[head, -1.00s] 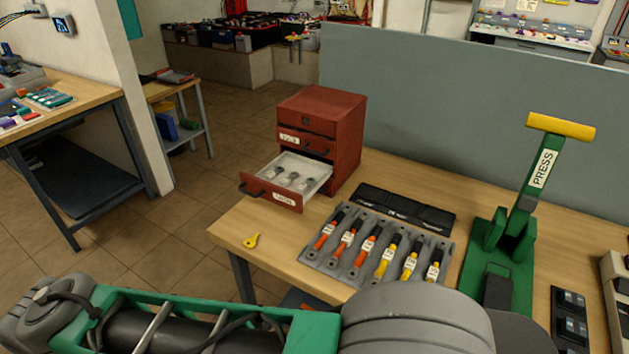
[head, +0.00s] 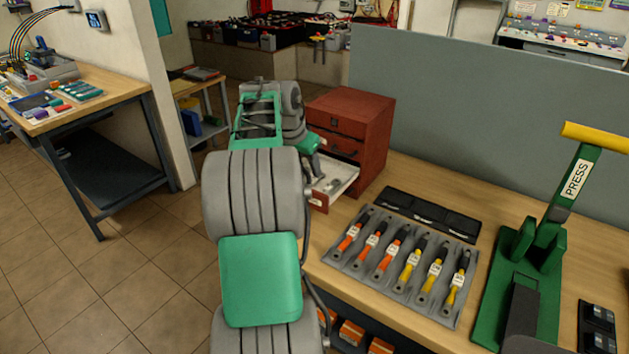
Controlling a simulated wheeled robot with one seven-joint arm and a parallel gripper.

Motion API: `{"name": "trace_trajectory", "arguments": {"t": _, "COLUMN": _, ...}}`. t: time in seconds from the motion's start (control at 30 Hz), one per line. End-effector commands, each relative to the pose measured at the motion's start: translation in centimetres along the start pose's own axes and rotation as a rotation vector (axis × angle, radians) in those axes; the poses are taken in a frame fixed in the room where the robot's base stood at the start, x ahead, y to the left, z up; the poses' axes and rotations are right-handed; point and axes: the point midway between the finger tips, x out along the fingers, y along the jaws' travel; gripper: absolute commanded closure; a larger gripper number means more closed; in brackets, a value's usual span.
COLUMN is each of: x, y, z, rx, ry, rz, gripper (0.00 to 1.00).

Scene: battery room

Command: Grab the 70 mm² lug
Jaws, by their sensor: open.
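The red drawer cabinet (head: 374,130) stands at the left end of the workbench, with its bottom drawer (head: 347,186) pulled out. A small metal lug (head: 334,186) shows in the drawer's pale tray; my arm hides the tray's left part. I cannot read a size on it, so I cannot tell which is the 70 mm² lug. My arm reaches out past the cabinet's left side and bends back. My gripper (head: 313,163) is at the drawer's left edge, open and mostly hidden by the arm. I cannot tell its height above the tray.
A green press (head: 525,265) stands at the right. A grey partition (head: 480,120) closes the bench's back. The floor at left is clear.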

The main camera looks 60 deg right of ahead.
Motion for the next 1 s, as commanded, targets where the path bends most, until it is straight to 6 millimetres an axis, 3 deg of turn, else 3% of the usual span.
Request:
{"name": "trace_trajectory", "arguments": {"t": 0.3, "x": 5.0, "y": -0.1, "z": 0.0, "rx": -0.003, "ry": -0.002, "rz": 0.000, "gripper": 0.55}}
{"name": "trace_trajectory", "arguments": {"t": 0.53, "x": 5.3, "y": -0.1, "z": 0.0, "rx": -0.004, "ry": 0.000, "rz": -0.002, "gripper": 0.55}}
{"name": "trace_trajectory", "arguments": {"t": 1.0, "x": 5.2, "y": -0.2, "z": 0.0, "rx": -0.004, "ry": 0.000, "rz": -0.002, "gripper": 0.94}}
